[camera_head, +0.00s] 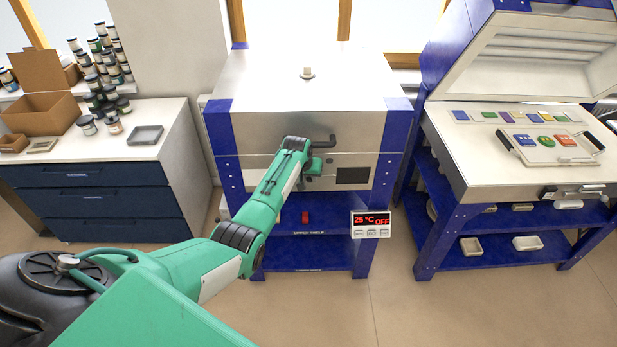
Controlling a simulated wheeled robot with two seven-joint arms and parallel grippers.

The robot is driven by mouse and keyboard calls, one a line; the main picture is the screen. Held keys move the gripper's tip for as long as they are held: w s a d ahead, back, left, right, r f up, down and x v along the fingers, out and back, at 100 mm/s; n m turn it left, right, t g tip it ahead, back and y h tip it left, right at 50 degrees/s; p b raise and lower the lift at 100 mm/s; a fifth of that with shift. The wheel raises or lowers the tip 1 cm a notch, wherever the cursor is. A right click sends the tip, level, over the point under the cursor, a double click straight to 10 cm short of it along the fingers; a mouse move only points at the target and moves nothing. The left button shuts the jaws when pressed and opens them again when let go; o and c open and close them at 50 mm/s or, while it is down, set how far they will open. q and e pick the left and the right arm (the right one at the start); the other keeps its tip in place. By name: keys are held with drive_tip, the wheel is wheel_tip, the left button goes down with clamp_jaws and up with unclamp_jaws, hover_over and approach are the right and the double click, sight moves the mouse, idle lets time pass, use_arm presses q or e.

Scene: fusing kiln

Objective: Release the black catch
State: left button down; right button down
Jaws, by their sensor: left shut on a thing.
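A kiln with a steel body (262,128) and blue corner posts stands straight ahead, with its lid down. A dark catch (325,141) sticks out on the kiln's front face, to the right of my left wrist. My left arm reaches in from the lower left, and my left gripper (313,168) is at the kiln's front, at the catch. The gripper is shut on the catch, though the wrist hides most of the fingers and the contact. My right gripper is not in view.
A display (370,220) reading 25 °C OFF hangs at the kiln's lower right. A drawer cabinet (95,205) with jars and boxes stands left. At right, an open-lidded kiln (465,165) holds coloured pieces and a white tray. Floor (390,300) between them is clear.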

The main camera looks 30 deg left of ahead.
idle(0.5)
use_arm(q)
drive_tip(key=c, duration=1.2)
unclamp_jaws()
drive_tip(key=b+v, duration=0.2)
drive_tip(key=v, duration=1.1)
drive_tip(key=shift+r+b, duration=0.35)
drive_tip(key=shift+r, duration=0.05)
